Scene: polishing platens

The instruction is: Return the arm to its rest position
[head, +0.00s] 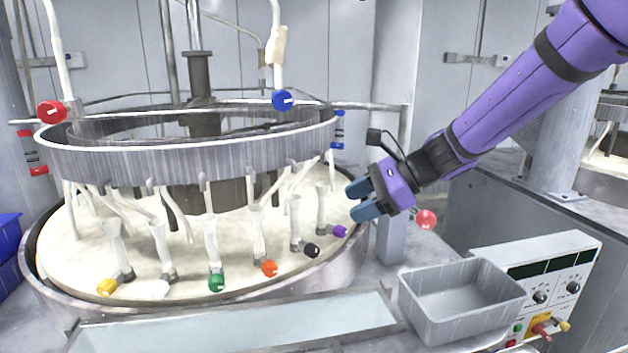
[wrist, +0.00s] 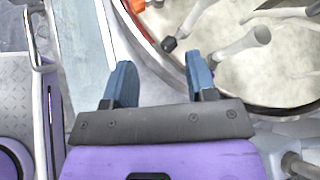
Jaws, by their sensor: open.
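My purple arm comes in from the upper right in the head view. My gripper (head: 357,202) has blue fingers pointing left, in the air near the right rim of the polishing platen (head: 60,262). In the wrist view the two fingers of my gripper (wrist: 160,82) stand apart with nothing between them. Beyond them are the platen's rim and pale surface (wrist: 272,75). The purple-capped nozzle (head: 340,231) is just below and left of my fingers in the head view.
A grey bin (head: 415,310) and a control box (head: 545,262) with knobs stand at the lower right. A red button (head: 426,219) is below my wrist. A ring with hanging tubes (head: 190,160) is over the platen. A flat tray (head: 240,330) lies in front.

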